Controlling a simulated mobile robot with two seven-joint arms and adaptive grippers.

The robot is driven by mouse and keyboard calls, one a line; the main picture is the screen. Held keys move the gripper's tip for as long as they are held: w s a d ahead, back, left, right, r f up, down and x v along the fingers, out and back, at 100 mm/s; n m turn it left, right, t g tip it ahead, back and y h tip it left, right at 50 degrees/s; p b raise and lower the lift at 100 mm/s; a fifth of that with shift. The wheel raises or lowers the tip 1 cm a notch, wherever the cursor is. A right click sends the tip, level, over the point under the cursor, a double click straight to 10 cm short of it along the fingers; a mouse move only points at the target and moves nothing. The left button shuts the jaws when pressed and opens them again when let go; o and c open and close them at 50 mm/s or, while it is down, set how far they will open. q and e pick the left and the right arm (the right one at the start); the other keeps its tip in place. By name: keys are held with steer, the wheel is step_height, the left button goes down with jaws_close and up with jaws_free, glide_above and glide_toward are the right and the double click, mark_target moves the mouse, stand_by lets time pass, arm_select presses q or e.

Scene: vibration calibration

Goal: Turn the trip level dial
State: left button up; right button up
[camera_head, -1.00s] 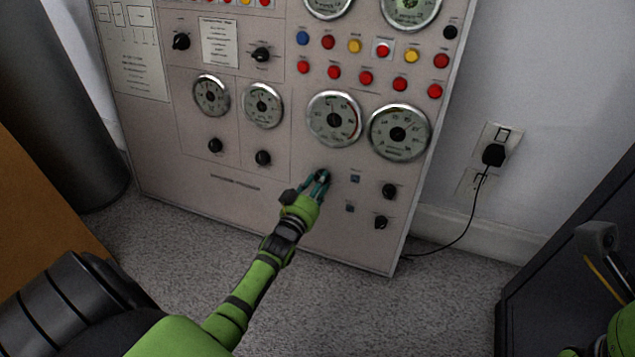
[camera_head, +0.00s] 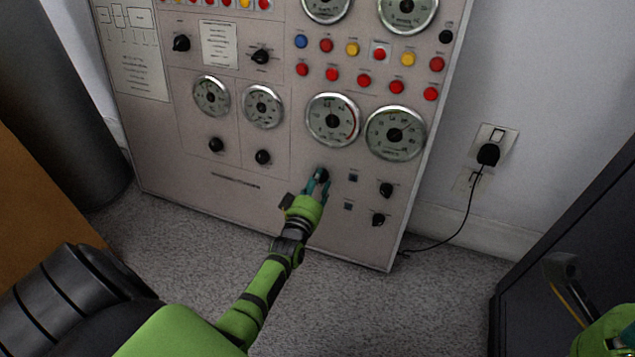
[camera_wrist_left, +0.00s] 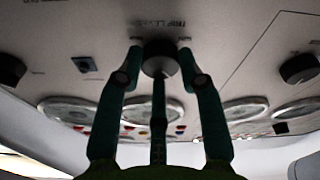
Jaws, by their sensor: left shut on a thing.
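The trip level dial (camera_wrist_left: 160,57) is a round black knob on the grey panel, with its "TRIP LEVEL" lettering just above it in the left wrist view. In the head view the dial (camera_head: 322,174) is partly hidden by my fingers. My left gripper (camera_head: 317,184) reaches it from below. In the left wrist view my left gripper (camera_wrist_left: 160,65) has its teal fingertips on either side of the knob, shut on it.
Black knobs (camera_head: 386,190) and small blue switches sit right of the dial, with gauges (camera_head: 332,120) and coloured buttons above. A black plug (camera_head: 488,154) and cord are on the wall. A dark cabinet (camera_head: 575,230) stands at right. Carpet below the panel is clear.

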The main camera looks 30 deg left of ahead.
arm_select(q)
steer(key=shift+w+a+r, duration=0.1)
steer(key=shift+a+r, duration=0.25)
steer(key=shift+r, duration=0.1)
steer(key=o, duration=1.1)
steer(key=shift+o, duration=0.2)
steer(key=shift+f, duration=0.15)
steer(key=shift+d+f, duration=0.15)
steer(key=v, duration=1.2)
